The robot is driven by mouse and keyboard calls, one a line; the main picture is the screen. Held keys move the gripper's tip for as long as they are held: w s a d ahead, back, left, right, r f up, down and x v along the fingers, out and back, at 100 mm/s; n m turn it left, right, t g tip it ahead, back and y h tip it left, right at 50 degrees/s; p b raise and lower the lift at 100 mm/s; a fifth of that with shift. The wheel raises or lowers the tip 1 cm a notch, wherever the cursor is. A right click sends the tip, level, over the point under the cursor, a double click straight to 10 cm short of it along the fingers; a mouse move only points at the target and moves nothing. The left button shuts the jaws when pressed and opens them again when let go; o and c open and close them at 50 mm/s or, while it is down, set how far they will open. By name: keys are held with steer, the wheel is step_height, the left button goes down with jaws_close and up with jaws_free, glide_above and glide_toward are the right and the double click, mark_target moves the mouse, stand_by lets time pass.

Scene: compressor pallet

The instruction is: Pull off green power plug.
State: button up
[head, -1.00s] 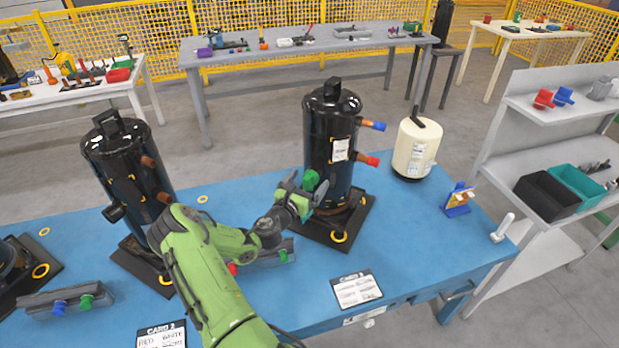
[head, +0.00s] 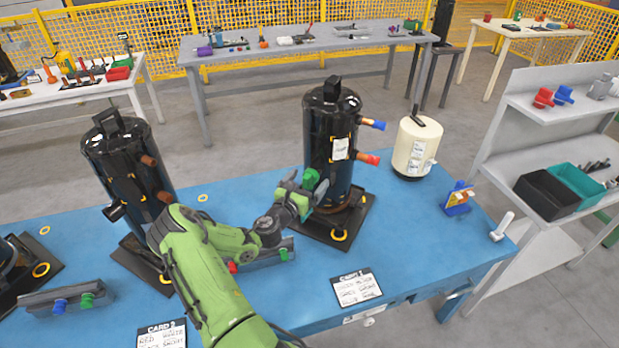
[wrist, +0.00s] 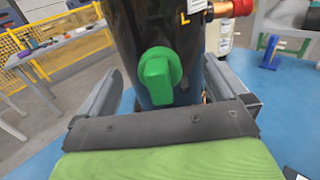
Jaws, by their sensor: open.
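The green power plug (head: 311,179) sits on the lower side of the black compressor (head: 331,130) in the middle of the blue table. In the wrist view the green plug (wrist: 160,75) shows as a round disc with a block-like grip, against the compressor's dark shell (wrist: 150,30). My gripper (head: 303,190) is at the plug. In the wrist view its two grey fingers (wrist: 165,88) stand wide apart, one on each side of the plug, with gaps between. Nothing is held. The fingertips' depth relative to the plug is hard to tell.
The compressor also has a blue-capped pipe (head: 375,124) and a red-capped pipe (head: 368,159) on its right. Another black compressor (head: 128,165) stands to the left. A cream tank (head: 415,148) is at the right. A grey holder (head: 265,256) with red and green plugs lies below my gripper.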

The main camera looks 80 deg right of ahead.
mark_target(305, 184)
steer(key=shift+c, duration=0.2)
steer(key=c, duration=1.8)
steer(key=shift+v, duration=3.05)
